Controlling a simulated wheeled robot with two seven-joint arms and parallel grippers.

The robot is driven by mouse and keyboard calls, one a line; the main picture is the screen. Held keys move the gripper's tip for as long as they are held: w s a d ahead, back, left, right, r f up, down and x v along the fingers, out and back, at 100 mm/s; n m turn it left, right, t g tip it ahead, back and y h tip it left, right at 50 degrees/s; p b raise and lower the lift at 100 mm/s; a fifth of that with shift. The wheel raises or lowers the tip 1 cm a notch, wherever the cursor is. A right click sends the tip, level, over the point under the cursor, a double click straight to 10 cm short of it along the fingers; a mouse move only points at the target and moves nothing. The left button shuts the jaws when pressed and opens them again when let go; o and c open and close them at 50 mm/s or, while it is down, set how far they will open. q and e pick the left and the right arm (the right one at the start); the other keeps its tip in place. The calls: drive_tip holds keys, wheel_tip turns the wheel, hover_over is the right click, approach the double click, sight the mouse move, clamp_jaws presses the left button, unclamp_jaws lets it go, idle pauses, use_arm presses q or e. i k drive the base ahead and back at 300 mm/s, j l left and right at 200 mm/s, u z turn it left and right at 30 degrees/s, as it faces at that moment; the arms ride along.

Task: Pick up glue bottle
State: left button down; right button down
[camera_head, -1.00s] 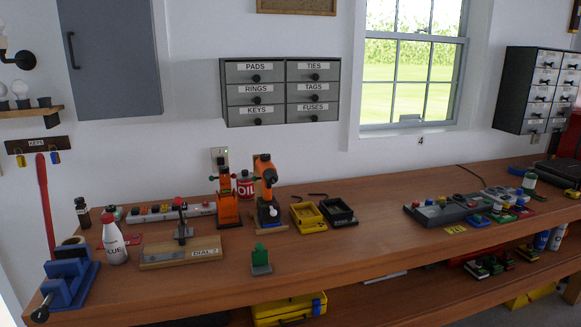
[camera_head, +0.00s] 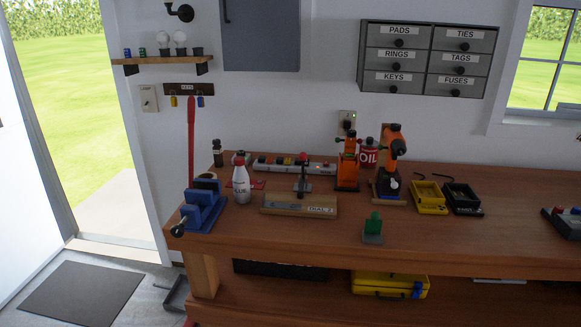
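The glue bottle (camera_head: 241,181) is white with a red cap and a label that reads partly as GLUE. It stands upright near the left end of the wooden workbench (camera_head: 330,240), between the blue vise and the board marked DIAL 2. Nothing covers it from this side. Neither of my grippers shows in the head view.
Near the bottle are a blue vise (camera_head: 203,205), a small dark bottle (camera_head: 217,152), a dial board (camera_head: 299,206) and a power strip (camera_head: 293,166). Orange drills (camera_head: 391,165) stand further right. A dark mat (camera_head: 80,294) lies on the floor by the open doorway.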

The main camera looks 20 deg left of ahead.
sight(241, 180)
drive_tip(key=i+j+u, duration=0.15)
drive_tip(key=j, duration=0.35)
drive_tip(key=i+j+u, duration=0.15)
drive_tip(key=j, duration=0.35)
drive_tip(key=i+j+u, duration=0.15)
drive_tip(key=i+j, duration=0.2)
drive_tip(key=i+j+u, duration=0.15)
drive_tip(key=i+j, duration=0.15)
drive_tip(key=j, duration=0.2)
